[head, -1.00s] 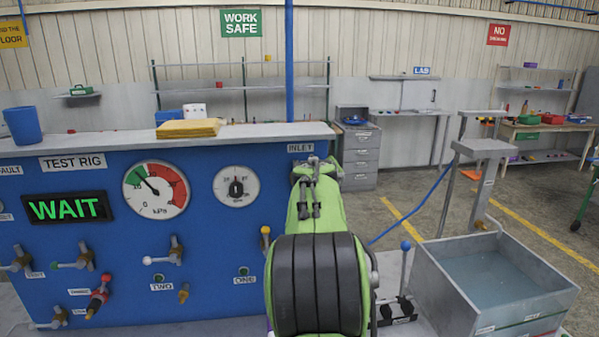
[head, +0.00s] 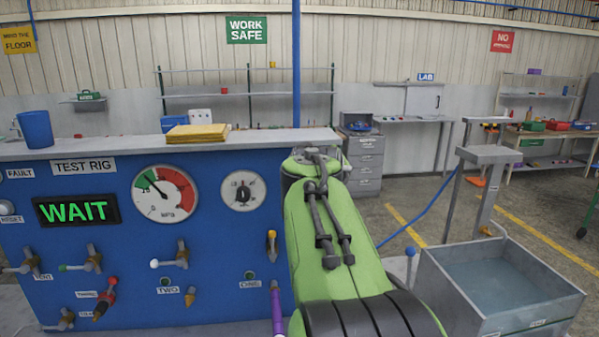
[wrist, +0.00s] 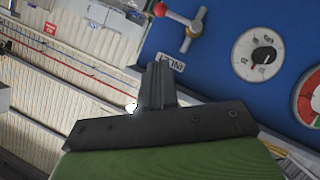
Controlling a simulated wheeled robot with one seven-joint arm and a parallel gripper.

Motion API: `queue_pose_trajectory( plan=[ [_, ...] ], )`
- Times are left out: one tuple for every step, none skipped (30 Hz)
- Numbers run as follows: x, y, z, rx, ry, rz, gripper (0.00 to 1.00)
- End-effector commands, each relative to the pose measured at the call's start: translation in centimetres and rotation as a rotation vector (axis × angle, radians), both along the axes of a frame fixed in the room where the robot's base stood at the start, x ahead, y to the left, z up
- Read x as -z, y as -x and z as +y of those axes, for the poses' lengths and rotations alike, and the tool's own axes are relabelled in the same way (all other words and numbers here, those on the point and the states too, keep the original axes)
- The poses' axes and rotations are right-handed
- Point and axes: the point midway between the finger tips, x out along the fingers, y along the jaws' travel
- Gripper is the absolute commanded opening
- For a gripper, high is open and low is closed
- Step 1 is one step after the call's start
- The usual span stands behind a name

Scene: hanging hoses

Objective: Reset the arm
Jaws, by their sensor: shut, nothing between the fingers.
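My gripper (wrist: 158,88) shows in the wrist view as two dark fingers pressed together, with nothing between them. It points towards the blue test rig panel, just below and left of the INLET label (wrist: 170,62). I cannot tell whether it touches anything. In the head view my green arm rises at the centre in front of the right end of the test rig (head: 130,240); its far end is near the rig's top right corner, and the gripper's fingers are hidden there.
A red-knobbed valve (wrist: 185,25) is near my gripper. The rig carries a gauge (head: 165,194), a dial (head: 237,190), valves and a WAIT display (head: 76,210). A yellow folded cloth (head: 197,133) and blue cup (head: 36,129) stand on top. A grey water tank (head: 500,285) stands at right.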

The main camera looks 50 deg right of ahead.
Motion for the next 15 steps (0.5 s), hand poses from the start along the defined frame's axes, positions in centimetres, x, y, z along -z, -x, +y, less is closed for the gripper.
queue_pose_trajectory(
  plan=[
    [0.0,0.0,0.0,0.0,0.0,0.0,0.0],
    [0.0,0.0,0.0,0.0,0.0,0.0,0.0],
    [0.0,0.0,0.0,0.0,0.0,0.0,0.0],
    [0.0,0.0,0.0,0.0,0.0,0.0,0.0],
    [0.0,0.0,0.0,0.0,0.0,0.0,0.0],
    [0.0,0.0,0.0,0.0,0.0,0.0,0.0],
    [0.0,0.0,0.0,0.0,0.0,0.0,0.0],
    [0.0,0.0,0.1,-0.003,-0.003,-0.001,0.0],
    [0.2,-0.1,0.7,-0.014,-0.015,-0.004,0.0],
    [0.6,-0.2,1.5,-0.029,-0.036,-0.006,0.0],
    [1.1,-0.4,2.7,-0.051,-0.066,-0.011,0.0],
    [2.0,-0.6,5.0,-0.091,-0.119,-0.016,0.0],
    [2.9,-0.6,7.1,-0.125,-0.167,-0.017,0.0],
    [3.8,-0.5,9.4,-0.164,-0.22,-0.015,0.0],
    [5.3,-0.2,12.7,-0.214,-0.294,-0.006,0.0]
  ],
)
